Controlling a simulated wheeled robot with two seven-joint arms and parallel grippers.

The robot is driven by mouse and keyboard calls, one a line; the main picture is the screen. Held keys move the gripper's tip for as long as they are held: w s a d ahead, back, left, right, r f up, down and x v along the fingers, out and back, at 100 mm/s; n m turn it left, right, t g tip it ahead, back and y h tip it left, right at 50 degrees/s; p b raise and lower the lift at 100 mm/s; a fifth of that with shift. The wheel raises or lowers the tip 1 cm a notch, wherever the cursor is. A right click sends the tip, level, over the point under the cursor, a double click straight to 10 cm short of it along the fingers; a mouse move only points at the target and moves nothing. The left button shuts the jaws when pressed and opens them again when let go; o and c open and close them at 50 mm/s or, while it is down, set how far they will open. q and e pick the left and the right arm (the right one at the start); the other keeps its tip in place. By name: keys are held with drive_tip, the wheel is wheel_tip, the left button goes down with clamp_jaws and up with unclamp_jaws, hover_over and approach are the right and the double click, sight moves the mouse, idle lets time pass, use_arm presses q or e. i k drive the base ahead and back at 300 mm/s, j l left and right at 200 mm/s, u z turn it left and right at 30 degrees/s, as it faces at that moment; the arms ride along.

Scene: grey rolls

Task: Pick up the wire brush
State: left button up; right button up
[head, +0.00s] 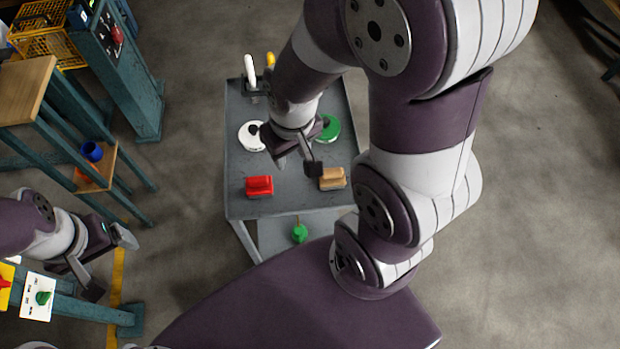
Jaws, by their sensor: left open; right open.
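Two block-shaped, brush-like items lie near the front edge of the grey cart top (240,205): a red one (259,186) and a tan one (332,179). I cannot tell for sure which is the wire brush; bristles are too small to make out. My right gripper (297,164) is open and empty above the cart, behind and between these two, nearer the tan one. My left gripper (110,264) is open and empty, away to the left of the cart.
A white disc (251,137) and a green disc (331,129) lie behind my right gripper. A white-handled item (250,70) and a yellow one (270,60) stand at the back. A green item (300,234) is on the lower shelf. Teal benches stand left.

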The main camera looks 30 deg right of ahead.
sight(257, 187)
drive_tip(key=z, duration=0.6)
drive_tip(key=u, duration=3.1)
drive_tip(key=z, duration=3.1)
drive_tip(key=i+j+z, duration=0.15)
drive_tip(key=j, duration=0.3)
drive_tip(key=j+z, duration=0.1)
drive_tip(key=j, duration=0.35)
drive_tip(key=i+j+z, duration=0.15)
drive_tip(key=j, duration=0.3)
